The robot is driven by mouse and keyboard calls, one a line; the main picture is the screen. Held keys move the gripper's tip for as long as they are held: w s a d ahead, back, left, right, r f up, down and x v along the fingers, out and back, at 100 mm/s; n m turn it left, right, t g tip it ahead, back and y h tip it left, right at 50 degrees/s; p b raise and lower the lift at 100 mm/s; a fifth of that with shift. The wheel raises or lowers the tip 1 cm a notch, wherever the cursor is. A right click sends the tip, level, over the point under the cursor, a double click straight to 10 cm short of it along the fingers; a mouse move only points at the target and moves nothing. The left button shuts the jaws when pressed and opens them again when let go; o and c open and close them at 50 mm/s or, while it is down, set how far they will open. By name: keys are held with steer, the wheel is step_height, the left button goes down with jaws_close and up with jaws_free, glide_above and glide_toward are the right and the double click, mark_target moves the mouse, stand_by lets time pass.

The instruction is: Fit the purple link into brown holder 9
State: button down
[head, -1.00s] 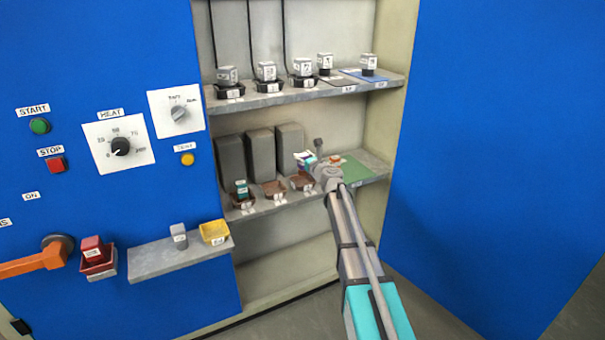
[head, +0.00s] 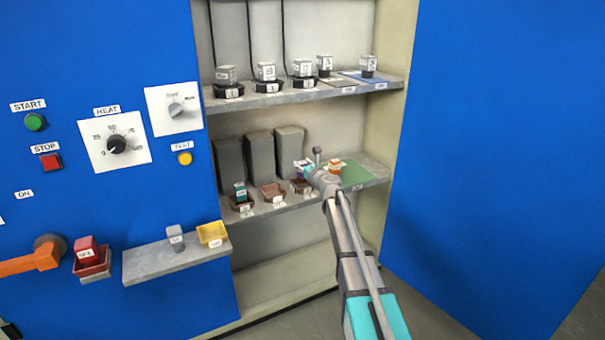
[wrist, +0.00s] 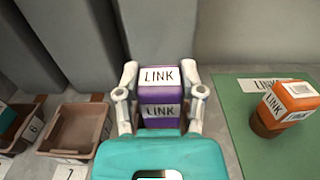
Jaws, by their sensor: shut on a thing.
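The purple link (wrist: 162,97), with a white LINK label on its top and another on its side, is between the two fingers of my gripper (wrist: 161,104). The gripper is shut on it. In the head view my gripper (head: 310,172) is at the right end of the row of brown holders on the lower shelf. The rightmost brown holder (head: 302,187) shows just below it. The gripper hides this holder in the wrist view, and I cannot read its number or tell whether the link is seated. The middle brown holder (head: 272,193) is empty.
A teal link (head: 240,190) stands in the left brown holder (head: 242,206). An orange link (wrist: 288,104) stands on the green mat (wrist: 238,118) to the right. Tall grey blocks (head: 259,158) stand behind the holders. The upper shelf (head: 300,93) is overhead.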

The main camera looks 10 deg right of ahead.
steer(key=shift+f+b, duration=0.7)
steer(key=shift+f, duration=0.35)
steer(key=shift+f+b, duration=0.3)
steer(key=shift+c, duration=1)
jaws_free()
steer(key=shift+r, duration=0.2)
steer(key=shift+r+p, duration=0.2)
steer(key=shift+p, duration=0.15)
steer(key=v, duration=1.2)
